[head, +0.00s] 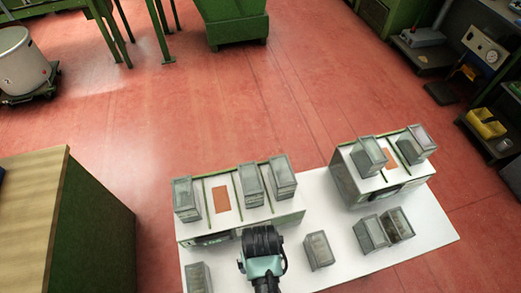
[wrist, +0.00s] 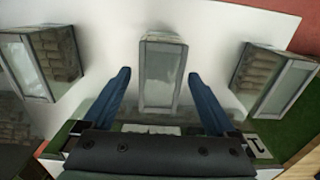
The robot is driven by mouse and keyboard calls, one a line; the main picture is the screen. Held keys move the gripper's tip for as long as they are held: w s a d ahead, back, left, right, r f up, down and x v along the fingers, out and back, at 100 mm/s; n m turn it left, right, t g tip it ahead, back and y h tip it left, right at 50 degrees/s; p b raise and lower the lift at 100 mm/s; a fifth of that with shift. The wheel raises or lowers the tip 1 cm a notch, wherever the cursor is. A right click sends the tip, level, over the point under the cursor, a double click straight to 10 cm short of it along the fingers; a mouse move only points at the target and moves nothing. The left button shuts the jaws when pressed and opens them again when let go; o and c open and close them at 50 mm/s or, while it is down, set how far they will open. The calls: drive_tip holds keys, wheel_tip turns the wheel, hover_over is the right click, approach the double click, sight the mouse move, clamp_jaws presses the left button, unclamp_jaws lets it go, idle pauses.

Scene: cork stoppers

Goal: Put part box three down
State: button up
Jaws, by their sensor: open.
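My gripper (head: 262,248) is over the front of the left stand (head: 196,230) in the head view; its fingertips are hidden there. In the wrist view my gripper (wrist: 159,74) is open, one finger on each side of a grey, clear-fronted part box (wrist: 160,65). A gap shows between the box and each finger. This box seems hidden behind my gripper in the head view. I see no label telling which box is number three.
Similar boxes stand left (wrist: 58,55) and right (wrist: 278,80) in the wrist view. In the head view, boxes sit on the left stand, on the right stand (head: 372,198) and on the white table (head: 435,225). An orange patch (head: 222,200) on the left stand is bare.

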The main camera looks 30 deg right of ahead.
wheel_tip(320, 180, up, 11)
idle(0.3)
drive_tip(key=shift+w, duration=0.1)
drive_tip(key=w+d+r+n+t+h, duration=0.1)
drive_tip(key=w+d+r+t+h, duration=0.2)
drive_tip(key=w+r+t, duration=0.9)
drive_tip(key=w+a+r+n+t, duration=0.1)
drive_tip(key=w+r, duration=0.4)
drive_tip(key=r, duration=0.4)
drive_tip(key=w+a+r+t, duration=0.1)
drive_tip(key=w+a+r, duration=0.1)
drive_tip(key=w+r, duration=0.5)
drive_tip(key=s+a+r+t+y, duration=0.1)
drive_tip(key=a+r+t, duration=0.15)
drive_tip(key=r, duration=0.75)
drive_tip(key=s+a+r+t, duration=0.1)
drive_tip(key=a+r+t, duration=0.15)
drive_tip(key=r, duration=0.65)
drive_tip(key=s+a+r+t+y, duration=0.1)
drive_tip(key=s+r+t, duration=0.3)
drive_tip(key=r, duration=0.5)
drive_tip(key=s+a+r+n+t+y, duration=0.1)
drive_tip(key=s+a+r+t, duration=0.2)
drive_tip(key=s+r, duration=0.4)
wheel_tip(320, 180, up, 2)
drive_tip(key=shift+s+a+r+t, duration=0.15)
drive_tip(key=shift+a+t, duration=0.1)
drive_tip(key=shift+t, duration=0.45)
